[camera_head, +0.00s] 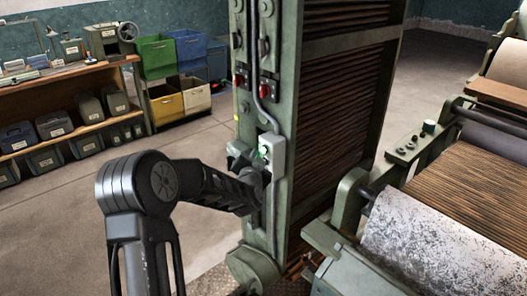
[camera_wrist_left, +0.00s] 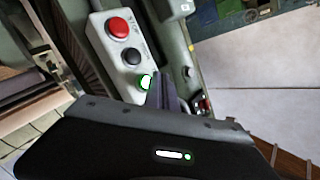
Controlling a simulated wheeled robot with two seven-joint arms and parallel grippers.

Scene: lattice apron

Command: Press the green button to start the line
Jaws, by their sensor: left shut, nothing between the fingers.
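The green button (camera_wrist_left: 147,82) glows at the lower end of a pale control box (camera_wrist_left: 123,52) in the left wrist view. A black button (camera_wrist_left: 131,56) and a red button (camera_wrist_left: 118,27) sit above it in a row. My left gripper (camera_wrist_left: 163,76) is shut and empty, its fingertips right at the green button and partly covering its edge. I cannot tell whether they touch it. In the head view the control box (camera_head: 274,152) is on the green machine post, with my left gripper (camera_head: 256,158) against its left side. My right gripper is not in view.
The green machine frame (camera_head: 263,35) with its slatted panel (camera_head: 340,110) stands behind the box. A conveyor with rollers (camera_head: 440,235) fills the right. Shelving (camera_head: 75,90) and coloured bins (camera_head: 165,103) stand at the left back. The floor (camera_head: 60,215) at left is clear.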

